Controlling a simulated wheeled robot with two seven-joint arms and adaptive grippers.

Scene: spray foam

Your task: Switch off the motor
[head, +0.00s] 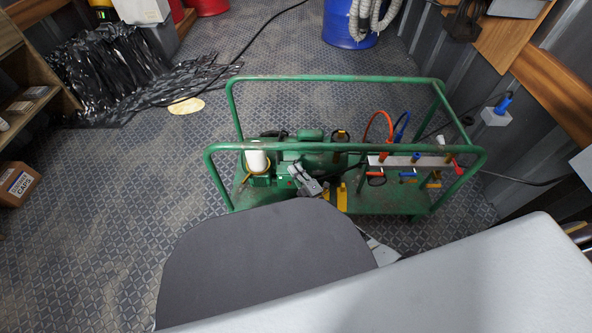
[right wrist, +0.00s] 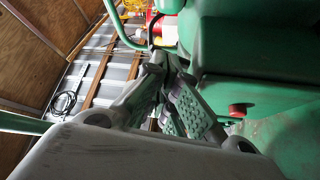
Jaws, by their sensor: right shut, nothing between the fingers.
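The green motor (head: 312,158) sits inside a green tube-frame cart (head: 345,80) in the middle of the head view. A green box (head: 285,183) with a small red spot is on its near side. My right gripper (head: 306,182) is at this near side, just right of the box; whether it touches cannot be told. In the right wrist view, my gripper's grey fingers (right wrist: 165,85) are shut and empty, left of the green motor housing (right wrist: 250,75). A round red knob or button (right wrist: 240,109) shows right of the fingers. My left gripper is out of view.
The cart's top rail (head: 350,147) runs in front of the motor. A grey bar with colored valves (head: 408,161) and hoses stands at the cart's right. A blue drum (head: 350,25) is behind. Black sheeting (head: 105,70) lies at the back left; the floor left of the cart is clear.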

